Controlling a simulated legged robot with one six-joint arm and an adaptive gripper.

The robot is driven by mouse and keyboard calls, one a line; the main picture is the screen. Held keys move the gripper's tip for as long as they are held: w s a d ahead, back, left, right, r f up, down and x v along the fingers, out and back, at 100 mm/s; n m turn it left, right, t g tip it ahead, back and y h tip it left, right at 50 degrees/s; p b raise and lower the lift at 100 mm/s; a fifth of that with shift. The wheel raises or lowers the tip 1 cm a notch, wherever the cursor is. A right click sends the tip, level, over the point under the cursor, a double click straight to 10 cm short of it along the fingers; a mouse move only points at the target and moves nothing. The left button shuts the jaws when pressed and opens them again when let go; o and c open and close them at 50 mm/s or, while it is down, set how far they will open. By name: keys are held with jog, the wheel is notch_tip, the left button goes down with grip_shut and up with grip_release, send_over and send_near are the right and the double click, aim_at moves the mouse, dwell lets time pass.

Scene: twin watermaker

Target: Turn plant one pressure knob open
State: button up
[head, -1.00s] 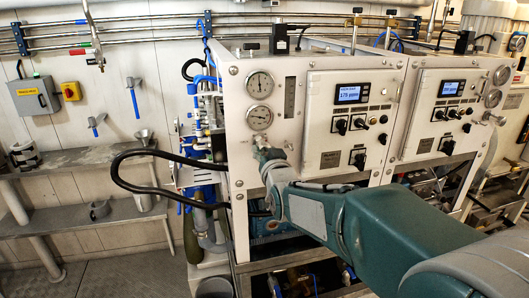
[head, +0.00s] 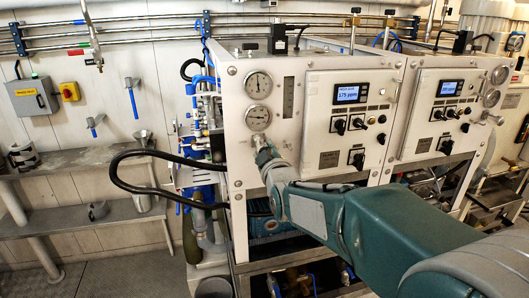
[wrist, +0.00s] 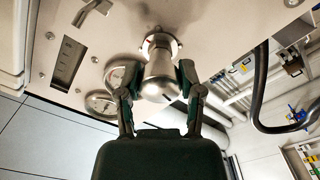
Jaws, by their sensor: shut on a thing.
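The plant one pressure knob (wrist: 160,78) is a silver cylinder on a round collar on the panel face. It shows in the wrist view between the two fingers of my gripper (wrist: 152,82), which is shut on it from both sides. In the head view my gripper (head: 264,150) is at the left plant's white panel (head: 290,150), just below two round gauges, and it hides most of the knob. The upper gauge (head: 258,82) and lower gauge (head: 258,117) are visible, but their readings are too small to tell.
The left control box (head: 350,125) has a lit display (head: 350,94) and several black knobs. A similar right control box (head: 435,115) stands beside it. A black hose (head: 125,180) loops out left of the panel. Shelves (head: 75,190) stand at the left wall, with open floor in front.

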jog(key=n, duration=0.5)
jog(key=shift+f+n, duration=0.3)
jog(key=n, duration=0.5)
jog(key=shift+r+n, duration=0.1)
jog(key=shift+n, duration=0.3)
jog(key=o, duration=1)
jog(key=shift+o, duration=0.7)
jog(key=shift+a+r, duration=0.1)
jog(key=shift+r, duration=0.05)
